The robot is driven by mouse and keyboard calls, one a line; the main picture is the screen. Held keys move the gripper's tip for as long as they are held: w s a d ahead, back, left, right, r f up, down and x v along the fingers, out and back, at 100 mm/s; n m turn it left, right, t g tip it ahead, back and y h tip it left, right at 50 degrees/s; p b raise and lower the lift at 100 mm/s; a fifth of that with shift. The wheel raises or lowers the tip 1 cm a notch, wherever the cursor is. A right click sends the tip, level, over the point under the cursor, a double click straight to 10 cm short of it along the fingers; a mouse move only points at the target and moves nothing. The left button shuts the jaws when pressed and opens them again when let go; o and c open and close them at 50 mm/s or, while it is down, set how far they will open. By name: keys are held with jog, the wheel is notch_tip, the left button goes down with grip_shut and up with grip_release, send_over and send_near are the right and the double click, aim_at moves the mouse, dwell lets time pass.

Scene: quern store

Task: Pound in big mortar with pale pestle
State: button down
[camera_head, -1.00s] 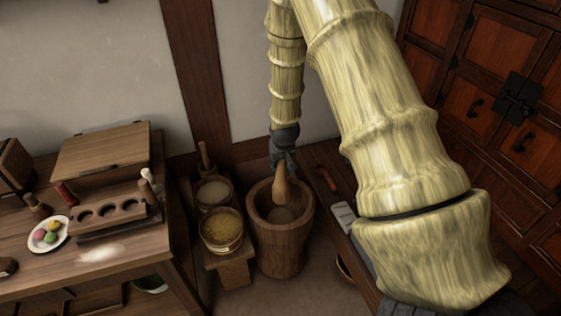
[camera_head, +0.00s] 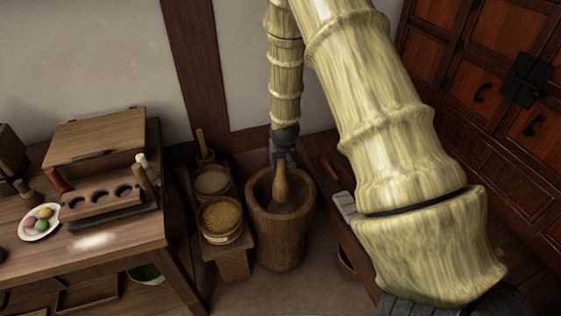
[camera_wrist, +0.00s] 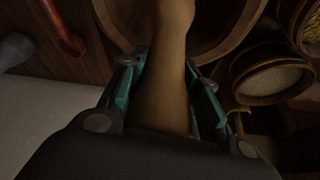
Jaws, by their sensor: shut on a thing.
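The pale wooden pestle (camera_head: 281,185) stands nearly upright with its lower end inside the big wooden mortar (camera_head: 281,240). My gripper (camera_head: 283,160) is shut on the upper part of the pestle, just above the mortar's rim. In the wrist view, the fingers of my gripper (camera_wrist: 172,85) close on both sides of the pestle (camera_wrist: 163,95), which points into the mortar (camera_wrist: 228,30).
Left of the mortar, a low stand holds a tub of yellow grain (camera_head: 221,217) and a tub of pale grain (camera_head: 211,181). A table (camera_head: 120,246) with a plate of coloured balls (camera_head: 40,221) stands further left. A red-handled tool (camera_head: 328,166) lies to the right.

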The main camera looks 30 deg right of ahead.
jog(key=shift+f+b, duration=1.15)
jog(key=shift+f, duration=2.5)
notch_tip(320, 180, up, 8)
jog(key=p, duration=0.6)
jog(key=shift+r, duration=0.1)
jog(key=shift+f+b, duration=1.55)
jog(key=shift+f, duration=2.65)
jog(key=shift+r, duration=0.1)
